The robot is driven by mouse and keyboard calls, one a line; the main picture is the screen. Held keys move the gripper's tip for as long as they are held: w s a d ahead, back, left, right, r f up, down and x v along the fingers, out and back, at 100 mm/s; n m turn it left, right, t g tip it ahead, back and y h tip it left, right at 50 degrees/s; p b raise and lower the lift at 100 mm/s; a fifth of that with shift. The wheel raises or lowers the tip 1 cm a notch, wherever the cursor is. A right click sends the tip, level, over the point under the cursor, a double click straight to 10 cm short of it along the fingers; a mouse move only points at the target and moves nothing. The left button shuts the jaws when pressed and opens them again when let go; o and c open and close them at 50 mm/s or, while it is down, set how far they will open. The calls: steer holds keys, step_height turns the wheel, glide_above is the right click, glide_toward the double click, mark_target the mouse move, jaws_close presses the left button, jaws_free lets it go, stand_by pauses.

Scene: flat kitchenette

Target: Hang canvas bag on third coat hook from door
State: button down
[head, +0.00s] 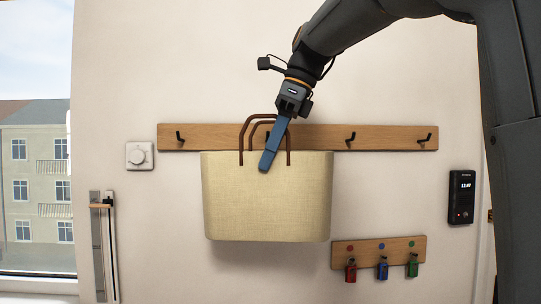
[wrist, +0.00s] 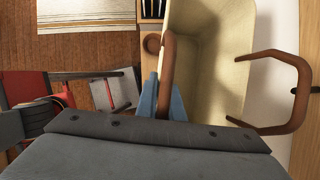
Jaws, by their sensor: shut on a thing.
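The cream canvas bag (head: 267,205) hangs upright in front of the wall, below the wooden coat rail (head: 390,131). My gripper (head: 266,166) is shut on one of its two brown handles; in the wrist view that handle (wrist: 168,70) passes between the blue fingers (wrist: 165,98). Dark hooks show at the rail's left end (head: 180,137), right of the bag (head: 350,137) and at the right end (head: 425,139). The rail's middle is partly hidden by handles and gripper.
A small key rack (head: 378,256) with coloured key tags is below right of the bag. A dial (head: 140,156) is left of the rail, a dark wall panel (head: 461,197) to the right. A window (head: 35,150) is at far left. A pale frame edge (head: 485,270) shows at lower right.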

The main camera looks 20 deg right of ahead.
steer(key=w+d+f, duration=0.1)
steer(key=w+f, duration=0.1)
steer(key=w, duration=0.4)
steer(key=shift+w+d+f, duration=0.2)
steer(key=shift+w+f, duration=0.1)
steer(key=shift+f, duration=0.1)
stand_by(0.6)
stand_by(0.6)
